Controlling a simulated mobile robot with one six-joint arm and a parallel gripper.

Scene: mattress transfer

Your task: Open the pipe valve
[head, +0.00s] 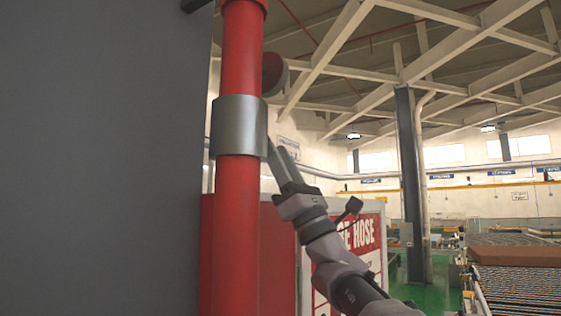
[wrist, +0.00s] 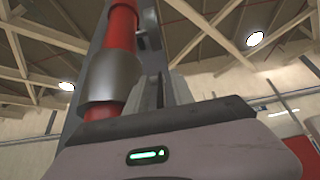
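A red vertical pipe (head: 240,215) stands at the left in the head view, with a wide grey metal collar (head: 238,128) around it. A red round part with a grey face (head: 273,73) shows behind the pipe's right side, above the collar; I cannot tell if it is the valve handle. My gripper (head: 278,152) points up, just right of the collar's lower edge. In the wrist view, the pipe (wrist: 122,28) and collar (wrist: 112,78) are left of my fingers (wrist: 165,88). The fingers look close together; whether they touch the collar or hold anything is unclear.
A large dark grey panel (head: 100,160) fills the left of the head view. A red and white fire hose cabinet (head: 365,240) stands behind my arm. A grey column (head: 408,180) and a conveyor with a brown slab (head: 515,253) are farther right.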

